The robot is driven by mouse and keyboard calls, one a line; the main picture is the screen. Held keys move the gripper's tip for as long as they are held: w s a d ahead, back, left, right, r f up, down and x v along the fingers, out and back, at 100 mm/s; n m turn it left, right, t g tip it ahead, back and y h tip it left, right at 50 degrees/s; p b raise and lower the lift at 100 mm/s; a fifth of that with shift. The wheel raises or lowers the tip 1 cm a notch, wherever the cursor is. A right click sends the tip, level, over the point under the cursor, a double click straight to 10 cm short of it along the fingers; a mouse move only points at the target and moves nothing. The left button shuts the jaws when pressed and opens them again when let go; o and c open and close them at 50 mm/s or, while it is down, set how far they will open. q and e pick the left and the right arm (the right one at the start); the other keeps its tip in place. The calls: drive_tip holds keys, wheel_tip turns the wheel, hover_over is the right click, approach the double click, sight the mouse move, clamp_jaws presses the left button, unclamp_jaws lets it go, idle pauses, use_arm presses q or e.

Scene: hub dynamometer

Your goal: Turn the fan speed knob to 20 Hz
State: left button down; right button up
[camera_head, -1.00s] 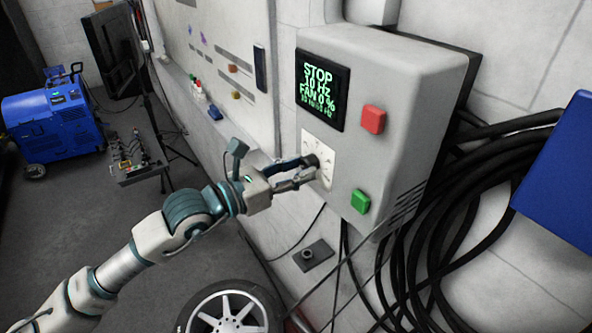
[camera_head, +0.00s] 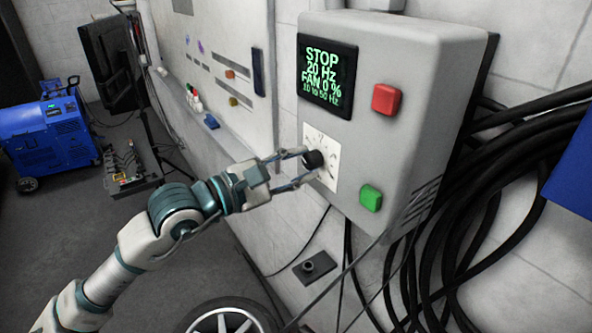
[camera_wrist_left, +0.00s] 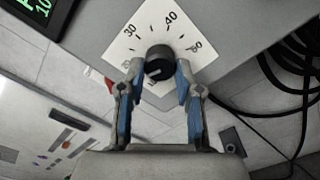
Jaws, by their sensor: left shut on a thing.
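The black fan speed knob (camera_head: 313,159) sits on a white dial plate (camera_head: 322,180) on the front of a grey control box (camera_head: 408,110). My left gripper (camera_head: 305,166) has its fingers on either side of the knob and is shut on it. In the left wrist view the knob (camera_wrist_left: 158,62) shows between the two fingertips, with dial marks such as 30 and 40 around it. The display (camera_head: 326,75) reads STOP, 20 Hz, FAN 0 %, 10 to 50 Hz. My right gripper is not in view.
A red button (camera_head: 386,99) is above right of the dial and a green button (camera_head: 370,197) below right. Thick black cables (camera_head: 470,200) hang at the right. A wheel (camera_head: 228,318) lies below, and a blue machine (camera_head: 50,140) stands at the far left.

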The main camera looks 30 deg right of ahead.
use_arm(q)
drive_tip(key=shift+m, duration=1.1)
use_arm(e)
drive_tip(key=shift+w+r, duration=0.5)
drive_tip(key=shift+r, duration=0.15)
use_arm(q)
drive_tip(key=shift+b, duration=0.3)
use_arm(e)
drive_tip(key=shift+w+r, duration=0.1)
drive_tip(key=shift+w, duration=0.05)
use_arm(q)
drive_tip(key=c, duration=0.8)
unclamp_jaws()
drive_tip(key=shift+d, duration=0.1)
drive_tip(key=shift+o, duration=0.2)
drive_tip(key=a, duration=1.2)
drive_tip(key=shift+s, duration=0.35)
drive_tip(key=shift+d+f, duration=0.1)
drive_tip(key=shift+d, duration=0.05)
